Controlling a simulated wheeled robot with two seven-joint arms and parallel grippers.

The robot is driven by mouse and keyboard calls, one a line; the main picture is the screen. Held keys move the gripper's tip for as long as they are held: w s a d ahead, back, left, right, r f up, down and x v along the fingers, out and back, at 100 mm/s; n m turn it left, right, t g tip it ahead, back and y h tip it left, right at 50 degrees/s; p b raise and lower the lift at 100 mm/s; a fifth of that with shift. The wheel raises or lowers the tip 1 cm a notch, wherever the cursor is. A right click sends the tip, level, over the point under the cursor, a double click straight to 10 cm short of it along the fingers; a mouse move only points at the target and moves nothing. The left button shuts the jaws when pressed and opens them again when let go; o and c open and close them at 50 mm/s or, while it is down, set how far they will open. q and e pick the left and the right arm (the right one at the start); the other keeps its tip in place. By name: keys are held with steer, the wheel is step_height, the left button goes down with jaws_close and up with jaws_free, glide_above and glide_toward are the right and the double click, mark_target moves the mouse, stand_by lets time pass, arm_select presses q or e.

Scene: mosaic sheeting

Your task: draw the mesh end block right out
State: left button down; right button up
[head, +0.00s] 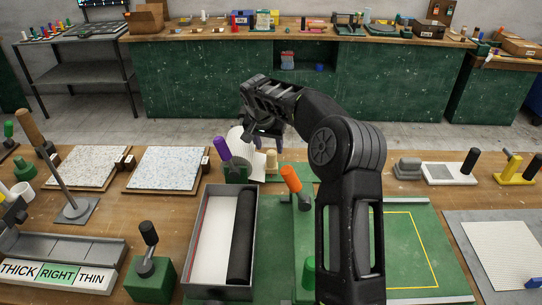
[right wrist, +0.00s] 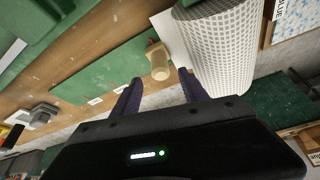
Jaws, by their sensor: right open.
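The white mesh roll (head: 238,146) stands behind the purple-handled green block, partly hidden by it and by my right arm. It is large in the right wrist view (right wrist: 222,45), with a pale flap of sheet beside it. A pale wooden knob (head: 271,159), which appears to be the end block's grip, stands beside the roll at the flap's edge. In the right wrist view the knob (right wrist: 159,64) lies just beyond and between my open fingertips, apart from them. My right gripper (right wrist: 160,88) is open and empty; in the head view (head: 267,142) it hangs above the knob. My left gripper is not in view.
A grey tray (head: 195,240) with a black roller (head: 241,235) stands in front. An orange-handled tool (head: 292,182) is close to my right arm. A green board with a yellow outline (head: 424,250) lies right. Two speckled panels (head: 168,168) lie left.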

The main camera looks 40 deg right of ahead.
mark_target(271, 153)
steer(key=p+x, duration=0.2)
steer(key=x, duration=0.4)
steer(key=shift+w+d+f, duration=0.1)
steer(key=shift+d+f, duration=0.05)
steer(key=shift+f, duration=0.2)
steer(key=shift+w+d+f, duration=0.1)
steer(key=shift+f, duration=0.25)
steer(key=shift+c, duration=0.4)
jaws_close()
stand_by(0.4)
